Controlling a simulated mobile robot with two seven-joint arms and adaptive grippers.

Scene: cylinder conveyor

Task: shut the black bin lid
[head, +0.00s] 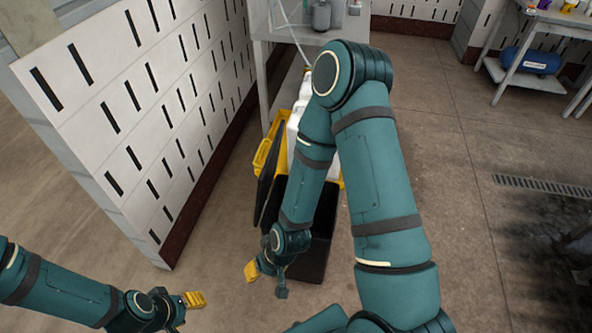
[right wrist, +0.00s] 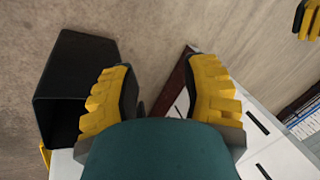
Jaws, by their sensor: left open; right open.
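The black bin (head: 316,246) stands on the floor, partly hidden behind my right arm in the head view. It also shows at the upper left of the right wrist view (right wrist: 75,70), with a dark opening. Its black lid (head: 266,180) appears raised, standing steeply along the bin's left side. My right gripper (head: 266,280) is open and empty, just left of the bin's near end. Its yellow fingers are spread wide in the right wrist view (right wrist: 160,88). My left gripper (head: 184,304) is open and empty at the lower left, apart from the bin.
A yellow bin (head: 262,155) and white containers (head: 294,125) stand behind the black bin. A slotted white wall (head: 140,110) runs along the left. A grey table (head: 283,33) stands at the back.

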